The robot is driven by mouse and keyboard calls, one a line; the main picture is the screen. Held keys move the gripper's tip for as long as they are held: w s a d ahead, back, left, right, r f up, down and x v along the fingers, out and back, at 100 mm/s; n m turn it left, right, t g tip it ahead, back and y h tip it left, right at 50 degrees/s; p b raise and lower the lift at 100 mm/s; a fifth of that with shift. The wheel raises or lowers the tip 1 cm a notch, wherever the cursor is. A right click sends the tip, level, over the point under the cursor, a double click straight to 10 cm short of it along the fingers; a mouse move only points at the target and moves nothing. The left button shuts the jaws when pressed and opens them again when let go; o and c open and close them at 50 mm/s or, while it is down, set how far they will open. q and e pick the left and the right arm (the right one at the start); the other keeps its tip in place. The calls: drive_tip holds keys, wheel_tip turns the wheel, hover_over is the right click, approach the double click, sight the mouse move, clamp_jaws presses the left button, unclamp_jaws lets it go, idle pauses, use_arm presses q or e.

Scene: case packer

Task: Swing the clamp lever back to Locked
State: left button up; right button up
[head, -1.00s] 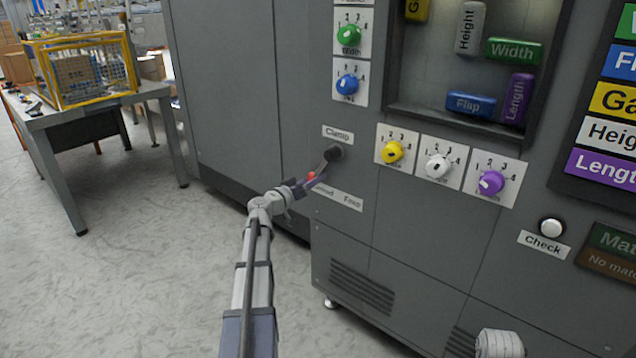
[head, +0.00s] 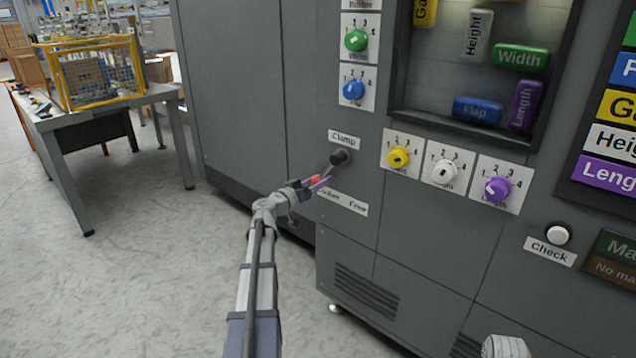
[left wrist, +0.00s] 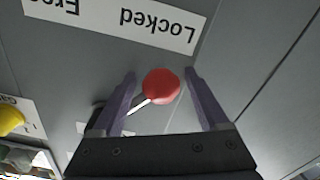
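The clamp lever has a black pivot (head: 341,157) on the grey machine front, under the "Clamp" label. Its thin arm slants down and left to a red knob (head: 316,180). The label strip (head: 343,201) below reads "Locked" at left and "Free" at right. The lever points toward the "Locked" side. My left gripper (head: 312,184) is at the knob. In the left wrist view the red knob (left wrist: 161,86) lies between the two purple fingers (left wrist: 160,82), with a small gap on each side, so the gripper is open. My right gripper is out of view.
Yellow (head: 398,157), white (head: 445,172) and purple (head: 498,189) dials sit right of the lever. Green (head: 356,40) and blue (head: 353,89) dials are above. A white check button (head: 557,234) is further right. A table (head: 60,121) with a yellow-framed cage stands at left.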

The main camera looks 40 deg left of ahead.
use_arm(q)
drive_tip(key=shift+s, duration=0.1)
drive_tip(key=s, duration=0.7)
drive_tip(key=shift+s+a, duration=0.25)
drive_tip(key=shift+s, duration=0.1)
